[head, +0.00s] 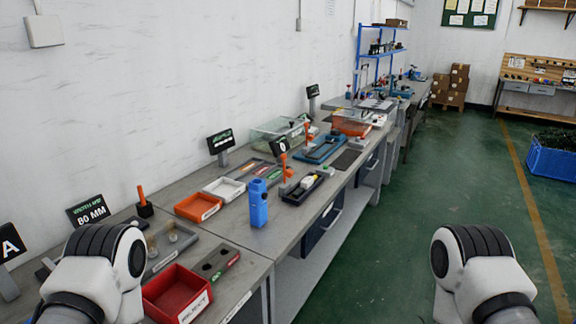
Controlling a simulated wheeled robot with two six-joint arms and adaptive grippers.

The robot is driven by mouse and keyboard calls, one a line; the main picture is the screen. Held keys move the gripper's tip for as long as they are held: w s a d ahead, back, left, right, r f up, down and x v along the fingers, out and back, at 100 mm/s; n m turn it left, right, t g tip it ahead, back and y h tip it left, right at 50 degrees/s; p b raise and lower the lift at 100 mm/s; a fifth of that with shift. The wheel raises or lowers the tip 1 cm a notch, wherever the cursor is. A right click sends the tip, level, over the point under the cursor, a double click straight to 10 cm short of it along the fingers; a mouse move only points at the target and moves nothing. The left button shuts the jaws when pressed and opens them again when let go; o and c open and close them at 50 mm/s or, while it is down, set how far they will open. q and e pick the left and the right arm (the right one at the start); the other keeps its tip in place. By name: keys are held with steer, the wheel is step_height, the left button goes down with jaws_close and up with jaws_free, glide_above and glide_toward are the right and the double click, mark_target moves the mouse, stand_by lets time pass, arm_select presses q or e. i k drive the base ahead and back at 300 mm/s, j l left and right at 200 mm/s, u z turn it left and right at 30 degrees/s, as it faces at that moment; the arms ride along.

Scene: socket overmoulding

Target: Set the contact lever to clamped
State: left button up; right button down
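Several orange upright levers stand along the bench, and I cannot tell from the picture which is the contact lever. One orange lever (283,166) stands mid-bench beside a dark fixture (303,190) that holds a small pale part. Another orange lever (307,133) stands farther back at a blue tray (324,149). An orange handle (142,195) rises from a black block at the near left. All are too small to read as clamped or unclamped. Only my two white-and-black arm links show at the bottom left and right; neither gripper is in view.
A blue upright block (258,203) stands near the bench's front edge. An orange bin (198,207), a white bin (224,189) and a red bin (177,293) sit around it. A clear-walled box (277,136) stands behind. The green floor (420,190) right of the bench is open.

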mark_target(289, 173)
steer(key=k+j+u, duration=0.1)
steer(key=u, duration=0.4)
steer(key=i+l+u, duration=0.15)
steer(key=l+u, duration=0.25)
steer(key=i+l+u, duration=0.15)
steer(key=l+u, duration=0.75)
steer(key=l, duration=0.9)
